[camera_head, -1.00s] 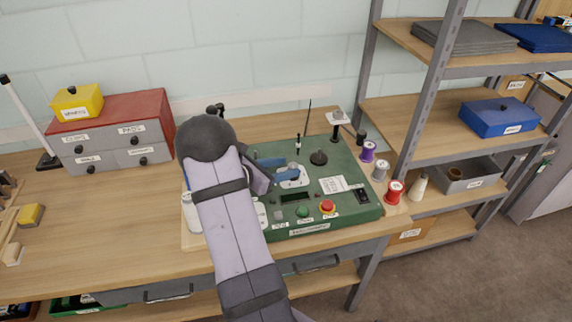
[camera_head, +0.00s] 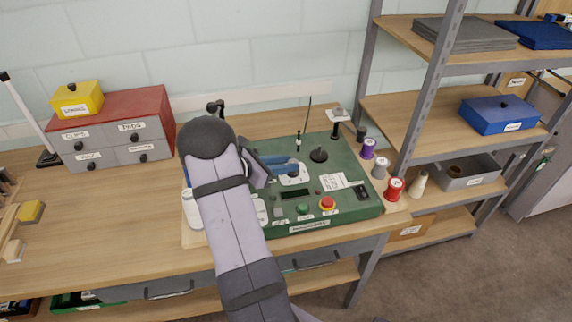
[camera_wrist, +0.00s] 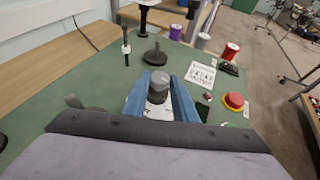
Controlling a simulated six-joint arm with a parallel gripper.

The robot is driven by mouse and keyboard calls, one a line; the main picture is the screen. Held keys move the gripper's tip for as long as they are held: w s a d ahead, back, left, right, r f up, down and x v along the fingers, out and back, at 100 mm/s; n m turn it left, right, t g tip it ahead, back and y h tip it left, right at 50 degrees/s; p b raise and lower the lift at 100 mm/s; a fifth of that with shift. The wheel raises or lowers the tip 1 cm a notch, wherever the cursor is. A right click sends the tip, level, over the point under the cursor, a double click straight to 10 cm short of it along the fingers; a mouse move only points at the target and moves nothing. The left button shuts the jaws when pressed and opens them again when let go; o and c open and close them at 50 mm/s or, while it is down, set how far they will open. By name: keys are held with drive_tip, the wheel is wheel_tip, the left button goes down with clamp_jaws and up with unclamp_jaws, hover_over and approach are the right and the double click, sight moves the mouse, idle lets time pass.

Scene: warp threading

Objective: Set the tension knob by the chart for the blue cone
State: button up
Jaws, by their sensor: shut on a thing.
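The tension knob is a grey cap (camera_wrist: 157,82) on a white dial plate (camera_head: 293,174) on the green machine panel (camera_head: 345,210). My gripper (camera_head: 280,163) is over the dial. In the wrist view its blue fingers (camera_wrist: 158,95) stand on both sides of the knob, shut on it. The dial marks and pointer are mostly hidden or too small to read. A printed white card (camera_head: 333,182), perhaps the chart, lies on the panel right of the dial and also shows in the wrist view (camera_wrist: 202,73); its text is unreadable. A blue sliver (camera_head: 185,178) shows left of my arm, mostly hidden.
A red button (camera_head: 327,204), a green button (camera_head: 302,209) and a dark display (camera_head: 295,195) sit near the dial. Purple, grey and red spools (camera_head: 394,189) line the right edge. A white cone (camera_head: 193,212) stands left of my arm.

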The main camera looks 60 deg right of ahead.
drive_tip(key=shift+w+d+m+g+y+b, duration=0.2)
drive_tip(key=shift+m+g+y+b, duration=0.25)
drive_tip(key=shift+m+g, duration=0.25)
drive_tip(key=shift+w+d+m+g+y+b, duration=0.1)
drive_tip(key=shift+w+m+g+y+b, duration=0.15)
drive_tip(key=shift+m+g+y, duration=0.35)
drive_tip(key=shift+r+m+g, duration=0.1)
drive_tip(key=shift+m+g, duration=0.4)
drive_tip(key=o, duration=1)
drive_tip(key=shift+o, duration=0.2)
drive_tip(key=shift+a, duration=0.15)
